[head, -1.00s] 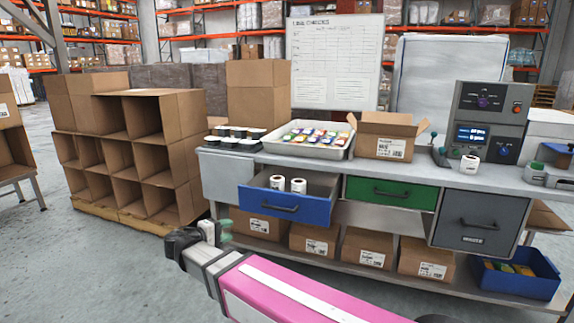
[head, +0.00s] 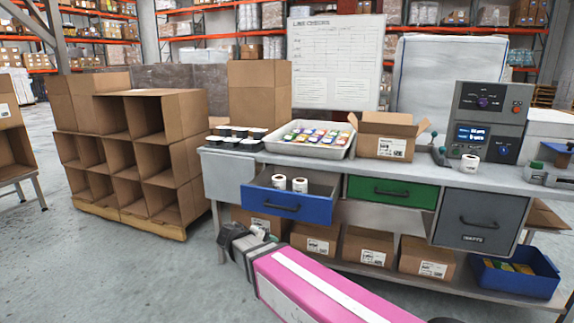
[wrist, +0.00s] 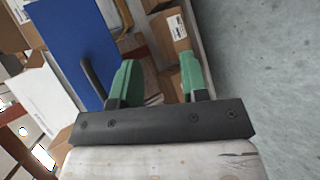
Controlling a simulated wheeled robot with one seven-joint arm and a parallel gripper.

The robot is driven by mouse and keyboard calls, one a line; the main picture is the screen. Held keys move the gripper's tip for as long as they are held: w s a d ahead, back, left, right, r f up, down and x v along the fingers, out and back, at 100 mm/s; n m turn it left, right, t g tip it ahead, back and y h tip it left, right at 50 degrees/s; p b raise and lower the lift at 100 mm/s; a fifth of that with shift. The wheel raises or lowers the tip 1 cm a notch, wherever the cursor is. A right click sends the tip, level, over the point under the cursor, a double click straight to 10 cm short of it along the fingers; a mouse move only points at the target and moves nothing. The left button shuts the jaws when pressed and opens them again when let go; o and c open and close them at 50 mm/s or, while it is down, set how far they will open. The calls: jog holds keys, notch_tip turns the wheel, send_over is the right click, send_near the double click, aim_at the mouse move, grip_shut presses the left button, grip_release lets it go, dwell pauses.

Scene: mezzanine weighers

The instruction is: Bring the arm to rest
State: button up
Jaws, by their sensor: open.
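My gripper (wrist: 158,82) shows in the wrist view with its two green fingers apart and nothing between them. In the head view my gripper (head: 264,236) is small and partly hidden by my wrist, below the front of the blue drawer (head: 287,205). My pink arm reaches in from the bottom of the head view. The blue drawer is pulled out and holds two white rolls (head: 289,184). Its blue front (wrist: 70,45) also shows at the upper left of the wrist view, apart from the fingers.
The workbench (head: 440,178) carries a tray of colourful packets (head: 318,153), an open carton (head: 383,148) and a control box (head: 486,122). The green drawer (head: 391,192) is shut. Cartons (head: 368,246) and a blue bin (head: 515,280) fill the lower shelf. Floor (head: 120,270) at left is clear.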

jog(key=s+d+f+m+g+y, duration=0.2)
jog(key=d+f+y, duration=0.1)
jog(key=d, duration=0.5)
jog(key=s+d+f+m+g+y, duration=0.2)
jog(key=d+f, duration=0.3)
jog(key=d, duration=0.3)
jog(key=s+d+f+m+g+y, duration=0.2)
jog(key=d+f+m+y, duration=0.2)
jog(key=d, duration=0.5)
jog(key=shift+d, duration=0.1)
